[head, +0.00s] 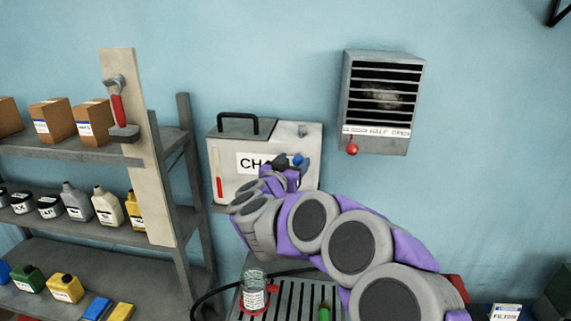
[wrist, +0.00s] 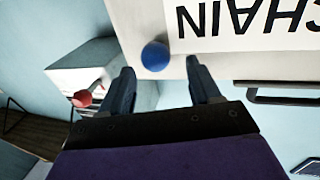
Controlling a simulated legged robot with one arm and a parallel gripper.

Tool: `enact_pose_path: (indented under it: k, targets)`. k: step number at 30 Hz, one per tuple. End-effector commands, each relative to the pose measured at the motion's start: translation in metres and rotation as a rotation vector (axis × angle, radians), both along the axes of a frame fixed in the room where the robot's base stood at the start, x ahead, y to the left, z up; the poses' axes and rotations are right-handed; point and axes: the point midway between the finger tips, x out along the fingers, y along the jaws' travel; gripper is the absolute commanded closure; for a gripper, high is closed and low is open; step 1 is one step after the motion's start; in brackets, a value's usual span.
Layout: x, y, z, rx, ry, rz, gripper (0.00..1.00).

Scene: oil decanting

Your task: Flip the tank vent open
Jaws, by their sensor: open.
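The tank (head: 222,153) is a pale box with a "CHA..." label on its front, hung on the wall. A blue ball knob (head: 298,160) shows by the tank's front, right of the label. In the upside-down wrist view the blue knob (wrist: 155,56) lies between my fingertips, slightly beyond them, beside the label (wrist: 250,25). My gripper (wrist: 160,72) is open, with one finger on each side of the knob's line. I cannot tell whether they touch it. In the head view my gripper (head: 286,163) partly hides the tank's front and the label's end.
A louvred wall unit (head: 383,95) with a red knob (head: 352,149) hangs right of the tank. A shelf rack (head: 180,170) with bottles and boxes stands left. A glass jar (head: 254,289) stands on a grated bench (head: 285,300) below my arm.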

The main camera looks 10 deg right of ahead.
Motion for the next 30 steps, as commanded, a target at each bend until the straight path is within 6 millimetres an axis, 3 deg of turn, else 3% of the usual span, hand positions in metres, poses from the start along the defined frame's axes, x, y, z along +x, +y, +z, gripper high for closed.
enact_pose_path:
  k: [2, 9, 21, 30]
  targets:
    - [0.001, -0.001, 0.000, 0.001, 0.001, -0.002, 0.39]
    - [0.000, 0.015, -0.001, -0.010, -0.001, -0.007, 0.61]
    - [0.001, 0.016, -0.002, -0.009, 0.003, 0.001, 1.00]
    - [0.003, 0.016, -0.005, -0.012, 0.000, -0.002, 1.00]
